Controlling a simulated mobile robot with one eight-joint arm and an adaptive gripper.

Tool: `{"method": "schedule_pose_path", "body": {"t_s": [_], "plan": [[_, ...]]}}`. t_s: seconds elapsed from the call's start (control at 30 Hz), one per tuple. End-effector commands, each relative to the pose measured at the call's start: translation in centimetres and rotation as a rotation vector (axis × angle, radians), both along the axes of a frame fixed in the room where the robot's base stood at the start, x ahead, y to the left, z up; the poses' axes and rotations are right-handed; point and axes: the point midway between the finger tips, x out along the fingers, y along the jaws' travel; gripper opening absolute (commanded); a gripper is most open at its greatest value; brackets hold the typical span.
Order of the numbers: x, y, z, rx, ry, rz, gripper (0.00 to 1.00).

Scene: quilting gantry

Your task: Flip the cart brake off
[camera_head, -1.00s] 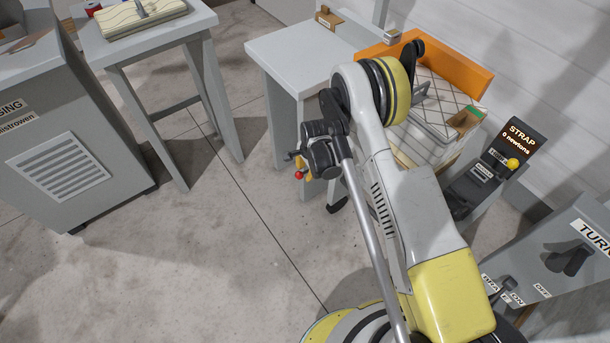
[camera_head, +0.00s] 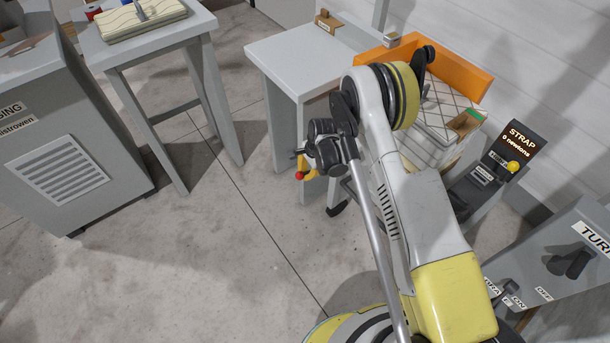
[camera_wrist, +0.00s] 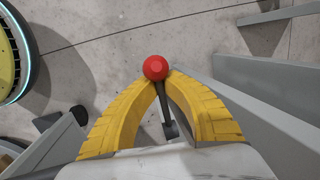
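The brake lever is a dark stem with a red ball knob (camera_wrist: 155,68) in the wrist view; the knob also shows in the head view (camera_head: 299,175). It sits at the lower left of the cart, whose caster (camera_head: 337,209) shows beneath. My gripper (camera_wrist: 161,77) has two yellow curved fingers with tips close together right at the knob. The stem shows in the gap between the fingers, with a dark foot lower down. I cannot tell whether the tips press on the knob or stem. My arm hides much of the cart in the head view.
A grey table (camera_head: 300,55) stands behind the gripper. An orange panel (camera_head: 455,70) and quilted fabric (camera_head: 440,105) are at the cart. The strap readout post (camera_head: 508,140) and a grey switch box (camera_head: 560,235) are at right.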

Motion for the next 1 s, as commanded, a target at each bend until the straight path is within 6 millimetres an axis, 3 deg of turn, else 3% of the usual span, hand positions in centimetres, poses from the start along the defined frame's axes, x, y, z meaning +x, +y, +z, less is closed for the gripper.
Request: {"method": "schedule_pose_path", "body": {"t_s": [0.27,0.6,0.7,1.0], "plan": [[0.7,-1.0,2.5,0.232,0.155,-0.003,0.0],[0.7,-1.0,2.9,0.258,0.171,0.0,0.0],[0.7,-1.0,2.9,0.257,0.171,0.0,0.31],[0.7,-1.1,2.9,0.255,0.171,0.0,0.31]]}}
